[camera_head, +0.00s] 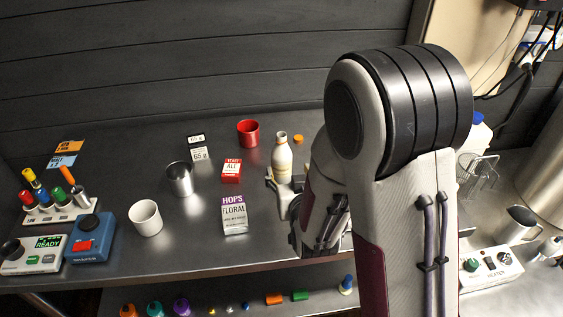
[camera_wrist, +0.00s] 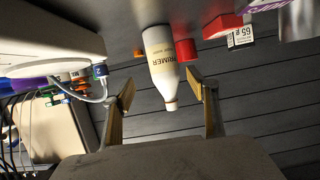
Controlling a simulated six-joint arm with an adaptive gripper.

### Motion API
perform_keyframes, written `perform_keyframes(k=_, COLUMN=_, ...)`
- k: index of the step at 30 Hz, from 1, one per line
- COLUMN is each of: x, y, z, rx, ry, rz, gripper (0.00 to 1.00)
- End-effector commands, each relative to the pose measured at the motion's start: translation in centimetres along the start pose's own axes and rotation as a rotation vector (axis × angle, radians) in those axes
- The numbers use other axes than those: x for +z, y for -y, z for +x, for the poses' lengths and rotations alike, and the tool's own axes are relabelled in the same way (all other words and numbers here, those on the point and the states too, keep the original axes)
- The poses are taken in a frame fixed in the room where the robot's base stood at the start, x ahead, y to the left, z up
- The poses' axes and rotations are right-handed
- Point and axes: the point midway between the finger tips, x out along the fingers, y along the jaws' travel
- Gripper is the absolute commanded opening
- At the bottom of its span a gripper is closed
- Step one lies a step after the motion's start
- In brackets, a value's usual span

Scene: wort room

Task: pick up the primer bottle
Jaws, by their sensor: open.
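The primer bottle (camera_head: 281,163) is white with a tan cap and stands upright on the dark bench, its lower part partly hidden by my gripper (camera_head: 284,187). In the wrist view, which is upside down, the bottle (camera_wrist: 160,52) shows the word PRIMER. There my gripper (camera_wrist: 162,86) is open, with one finger on each side of the bottle's outline. A gap shows on both sides, and no contact is visible. How deep the bottle sits between the fingers I cannot tell.
A red mug (camera_head: 248,133), a red yeast box (camera_head: 231,171) and a hops box (camera_head: 234,215) stand left of the bottle. A small orange cap (camera_head: 298,139) lies right behind it. A metal cup (camera_head: 180,178) and white cup (camera_head: 146,218) stand farther left.

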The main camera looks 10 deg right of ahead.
Motion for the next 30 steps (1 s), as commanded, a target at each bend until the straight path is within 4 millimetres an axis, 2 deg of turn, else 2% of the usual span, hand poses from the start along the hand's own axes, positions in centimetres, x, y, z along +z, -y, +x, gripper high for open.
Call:
perform_keyframes(k=6, x=1.0, y=0.1, z=0.7, rx=0.007, ry=-0.044, rz=-0.013, gripper=0.59)
perform_keyframes(k=22, x=1.0, y=0.1, z=1.0, rx=0.009, ry=-0.057, rz=-0.015, gripper=0.59)
perform_keyframes(k=30, x=0.9, y=0.1, z=2.7, rx=0.009, ry=-0.057, rz=-0.015, gripper=0.59)
